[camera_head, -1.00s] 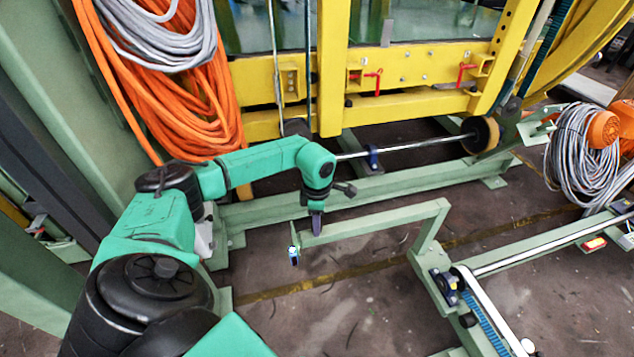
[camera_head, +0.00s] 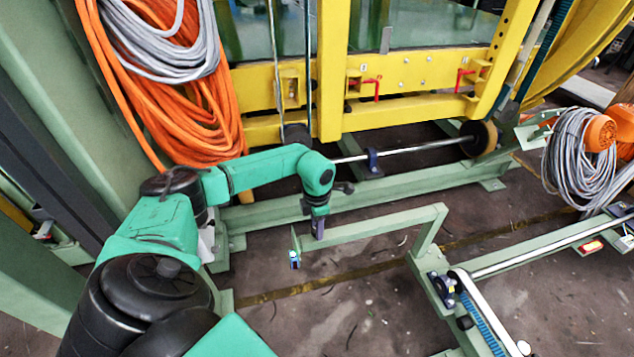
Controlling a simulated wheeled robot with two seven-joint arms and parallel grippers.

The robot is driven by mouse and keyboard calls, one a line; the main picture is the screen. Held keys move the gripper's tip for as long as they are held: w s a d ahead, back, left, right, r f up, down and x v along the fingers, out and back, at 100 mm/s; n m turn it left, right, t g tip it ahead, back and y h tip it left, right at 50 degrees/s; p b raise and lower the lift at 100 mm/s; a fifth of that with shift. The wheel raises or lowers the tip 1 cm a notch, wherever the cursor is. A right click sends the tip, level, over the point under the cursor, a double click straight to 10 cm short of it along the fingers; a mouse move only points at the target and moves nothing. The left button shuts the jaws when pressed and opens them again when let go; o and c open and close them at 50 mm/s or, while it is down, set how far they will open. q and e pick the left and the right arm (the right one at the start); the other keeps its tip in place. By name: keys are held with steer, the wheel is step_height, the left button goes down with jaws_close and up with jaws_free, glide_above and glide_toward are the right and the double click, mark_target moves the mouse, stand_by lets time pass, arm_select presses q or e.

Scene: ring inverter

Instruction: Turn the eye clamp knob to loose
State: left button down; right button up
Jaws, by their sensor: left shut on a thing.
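My left gripper (camera_head: 318,228) points down at the near left end of the low green bar (camera_head: 375,226). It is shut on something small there. This fits the eye clamp knob, but the knob itself is hidden by the fingers and too small to make out. A small blue and white fitting (camera_head: 295,260) hangs at the bar's left end, just left of and below the fingertips. My right gripper is not in view.
A yellow frame (camera_head: 420,112) with red handles (camera_head: 372,85) stands behind. A steel shaft (camera_head: 410,150) runs above a green beam (camera_head: 400,178). Orange cable (camera_head: 185,115) hangs at left. A grey cable coil (camera_head: 575,160) is at right. The floor in front is open.

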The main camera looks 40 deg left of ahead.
arm_select(q)
steer(key=c, duration=0.5)
jaws_free()
steer(key=shift+r, duration=0.25)
step_height(320, 180, up, 14)
steer(key=p, duration=0.2)
steer(key=shift+p, duration=0.35)
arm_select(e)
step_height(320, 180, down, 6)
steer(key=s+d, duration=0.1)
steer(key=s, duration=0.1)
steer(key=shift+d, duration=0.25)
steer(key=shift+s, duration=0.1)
